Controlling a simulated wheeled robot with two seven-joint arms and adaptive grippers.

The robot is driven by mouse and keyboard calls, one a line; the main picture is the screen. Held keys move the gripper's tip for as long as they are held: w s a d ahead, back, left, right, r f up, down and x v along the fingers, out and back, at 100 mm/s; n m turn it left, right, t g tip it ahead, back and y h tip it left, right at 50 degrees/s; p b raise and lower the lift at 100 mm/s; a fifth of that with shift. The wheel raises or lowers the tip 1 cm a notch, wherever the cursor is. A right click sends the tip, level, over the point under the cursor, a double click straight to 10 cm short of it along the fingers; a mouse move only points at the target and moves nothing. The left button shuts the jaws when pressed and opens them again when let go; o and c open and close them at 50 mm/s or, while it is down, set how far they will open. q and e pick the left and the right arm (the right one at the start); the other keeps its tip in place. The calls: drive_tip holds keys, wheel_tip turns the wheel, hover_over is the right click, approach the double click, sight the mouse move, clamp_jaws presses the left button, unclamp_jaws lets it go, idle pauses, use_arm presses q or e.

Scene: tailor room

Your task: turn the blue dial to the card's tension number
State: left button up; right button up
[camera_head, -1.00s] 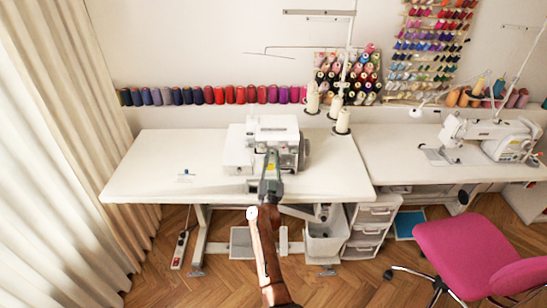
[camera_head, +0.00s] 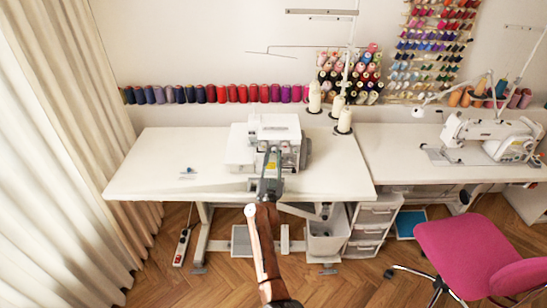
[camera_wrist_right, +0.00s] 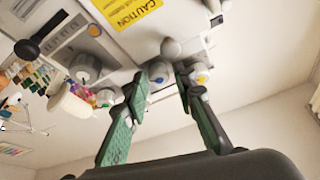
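A white overlock machine (camera_head: 266,129) stands on the left table. My right gripper (camera_head: 272,152) is at its front, fingers pointing at the machine. In the right wrist view the green-padded fingers of that gripper (camera_wrist_right: 163,82) are apart, with a gap between them. Pale dials sit by the fingertips: one with a bluish mark (camera_wrist_right: 158,72) beside the left fingertip, and one with a yellow mark (camera_wrist_right: 202,78) beside the right one. I cannot tell whether either finger touches a dial. A small card-like item with blue on it (camera_head: 187,172) is on the table; no number is readable. My left gripper is out of view.
Thread cones (camera_head: 344,121) stand right of the machine on the white tabletop (camera_head: 150,160). The left part of the table is mostly clear. A second sewing machine (camera_head: 492,134) and a pink chair (camera_head: 462,250) are at the right.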

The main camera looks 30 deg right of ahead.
drive_tip(key=shift+s+f, duration=0.1)
drive_tip(key=v, duration=0.7)
drive_tip(key=shift+s+a, duration=0.1)
drive_tip(key=shift+a, duration=0.05)
idle(0.3)
